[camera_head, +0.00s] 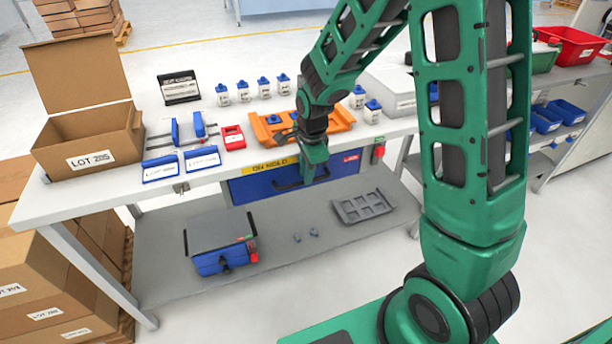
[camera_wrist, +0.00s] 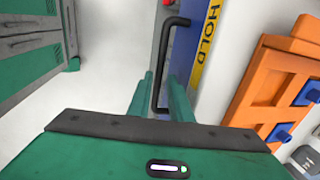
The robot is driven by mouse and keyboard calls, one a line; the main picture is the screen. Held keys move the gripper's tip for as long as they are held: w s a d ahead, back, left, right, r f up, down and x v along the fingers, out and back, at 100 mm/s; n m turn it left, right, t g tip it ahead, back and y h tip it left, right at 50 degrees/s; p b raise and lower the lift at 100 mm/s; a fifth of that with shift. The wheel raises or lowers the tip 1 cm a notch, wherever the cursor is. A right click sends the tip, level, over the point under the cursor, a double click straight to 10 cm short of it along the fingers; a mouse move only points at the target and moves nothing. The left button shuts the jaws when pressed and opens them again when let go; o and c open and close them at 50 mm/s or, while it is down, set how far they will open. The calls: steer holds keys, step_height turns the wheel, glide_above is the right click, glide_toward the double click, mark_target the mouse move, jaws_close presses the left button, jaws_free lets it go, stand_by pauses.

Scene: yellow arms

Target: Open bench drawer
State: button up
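The blue bench drawer (camera_head: 262,188) sits under the tabletop and looks shut. A yellow label strip (camera_head: 268,166) runs along its top edge, and the wrist view reads HOLD on it (camera_wrist: 207,40). The black bar handle (camera_wrist: 167,55) stands out from the blue drawer front (camera_wrist: 184,50). My gripper (camera_head: 316,172) is at the drawer front, just below the bench edge. In the wrist view its two green fingers (camera_wrist: 160,98) are apart, with the near part of the handle between them. I see gaps beside the bar. The head view hides most of the handle behind my gripper.
On the bench above are an orange fixture (camera_head: 267,131), several small white bottles (camera_head: 264,90), blue-edged trays (camera_head: 202,160) and an open cardboard box (camera_head: 108,140). A red button box (camera_head: 378,153) is right of the drawer. The lower shelf holds a blue-grey case (camera_head: 212,238) and a grey tray (camera_head: 362,207).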

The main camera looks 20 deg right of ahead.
steer(key=shift+w+f, duration=0.15)
steer(key=shift+f, duration=0.75)
